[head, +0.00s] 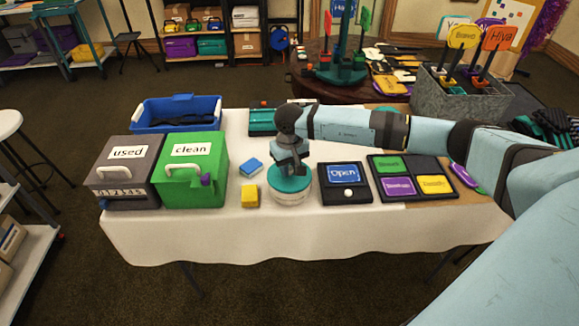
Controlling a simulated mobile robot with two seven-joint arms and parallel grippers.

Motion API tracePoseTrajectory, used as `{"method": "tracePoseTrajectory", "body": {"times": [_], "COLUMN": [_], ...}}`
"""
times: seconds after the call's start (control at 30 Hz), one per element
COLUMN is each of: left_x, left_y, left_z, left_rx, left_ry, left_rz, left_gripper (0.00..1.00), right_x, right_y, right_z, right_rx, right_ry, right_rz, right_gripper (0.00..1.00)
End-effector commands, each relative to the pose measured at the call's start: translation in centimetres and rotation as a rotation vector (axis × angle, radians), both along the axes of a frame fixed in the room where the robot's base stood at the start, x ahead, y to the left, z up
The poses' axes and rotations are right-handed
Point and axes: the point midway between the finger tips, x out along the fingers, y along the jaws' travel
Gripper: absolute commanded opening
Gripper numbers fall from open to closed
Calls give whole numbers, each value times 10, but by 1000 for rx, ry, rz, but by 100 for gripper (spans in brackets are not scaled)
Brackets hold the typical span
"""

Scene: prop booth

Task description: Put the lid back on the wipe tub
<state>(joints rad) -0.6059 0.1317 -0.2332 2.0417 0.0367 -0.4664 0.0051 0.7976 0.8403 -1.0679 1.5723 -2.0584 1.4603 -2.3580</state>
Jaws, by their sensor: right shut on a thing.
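The wipe tub (291,198) is a short, round white container near the front middle of the white-covered table. The teal lid (280,184) sits at the tub's top, level and roughly centred over it; I cannot tell whether it is pressed down. My right gripper (290,170) reaches in from the right, points down and is shut on the lid from above. The gripper hides the lid's middle. My left gripper is not in view.
A blue sponge (251,167) and a yellow sponge (250,196) lie left of the tub. The green "clean" box (191,185) and grey "used" box (123,177) stand further left. The "Open" sign board (346,195) is close on the right, beside a sign tray (419,162).

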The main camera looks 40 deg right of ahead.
Motion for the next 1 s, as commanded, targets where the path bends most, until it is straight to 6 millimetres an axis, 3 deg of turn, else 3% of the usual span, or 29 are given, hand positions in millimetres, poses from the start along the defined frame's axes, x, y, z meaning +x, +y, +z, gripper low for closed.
{"method": "tracePoseTrajectory", "body": {"times": [0.47, 0.5, 0.6, 0.8, 0.93, 1.0], "left_x": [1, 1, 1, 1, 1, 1], "left_y": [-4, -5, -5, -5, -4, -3], "left_z": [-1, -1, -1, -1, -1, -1], "left_rx": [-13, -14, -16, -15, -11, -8], "left_ry": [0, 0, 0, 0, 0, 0], "left_rz": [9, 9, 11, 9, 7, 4], "left_gripper": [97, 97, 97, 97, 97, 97], "right_x": [0, 0, 0, 0, 0, 0], "right_y": [0, 0, 0, 0, 0, 0], "right_z": [0, 0, 0, 0, 0, 0], "right_rx": [0, 0, 0, 0, 0, 0], "right_ry": [0, 0, 0, 0, 0, 0], "right_rz": [0, 0, 1, 1, 1, 1], "right_gripper": [0, 29, 52, 55, 80, 80]}}
